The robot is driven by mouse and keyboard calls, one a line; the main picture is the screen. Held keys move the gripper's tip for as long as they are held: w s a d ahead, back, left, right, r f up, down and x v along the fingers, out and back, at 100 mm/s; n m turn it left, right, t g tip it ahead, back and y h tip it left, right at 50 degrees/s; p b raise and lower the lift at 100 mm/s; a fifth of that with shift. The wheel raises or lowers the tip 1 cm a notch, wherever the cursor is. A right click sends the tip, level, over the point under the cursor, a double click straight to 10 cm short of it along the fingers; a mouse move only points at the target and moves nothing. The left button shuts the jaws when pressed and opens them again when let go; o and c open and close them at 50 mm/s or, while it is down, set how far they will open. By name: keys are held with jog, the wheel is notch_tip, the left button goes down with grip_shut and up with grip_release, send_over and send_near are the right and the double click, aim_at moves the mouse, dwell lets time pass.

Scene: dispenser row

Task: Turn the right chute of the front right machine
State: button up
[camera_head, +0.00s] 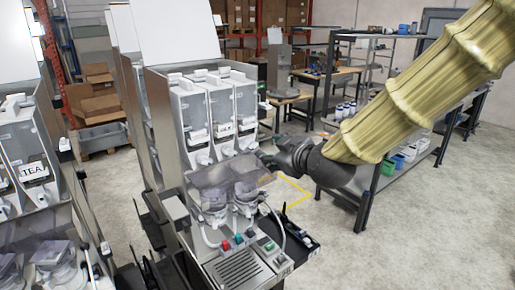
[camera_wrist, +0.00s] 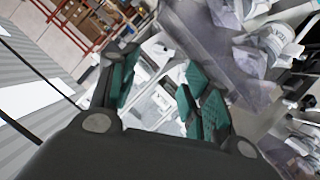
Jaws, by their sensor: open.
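The front right machine (camera_head: 171,128) stands mid-picture in the head view, with three clear canisters side by side and a white chute low on each. Its right chute (camera_head: 249,145) is at the foot of the right canister (camera_head: 245,102). My gripper (camera_head: 267,158) is just right of and slightly below that chute, its fingers small and dark. In the wrist view, my gripper (camera_wrist: 161,92) is open, with teal pads apart and whitish machine parts showing beyond the gap. I cannot tell which chute these are, or whether a finger touches one.
Clear mixing bowls and hoses (camera_head: 215,203) sit below the chutes, above a drip tray (camera_head: 240,268) and coloured buttons. Another machine, labelled TEA (camera_head: 34,170), stands at the left. A metal shelf (camera_head: 403,160) stands behind my arm. Open floor lies at the lower right.

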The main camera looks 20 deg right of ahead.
aim_at(255, 146)
jog(key=shift+p+x, duration=1.55)
jog(key=shift+x, duration=3.8)
jog(key=c, duration=1)
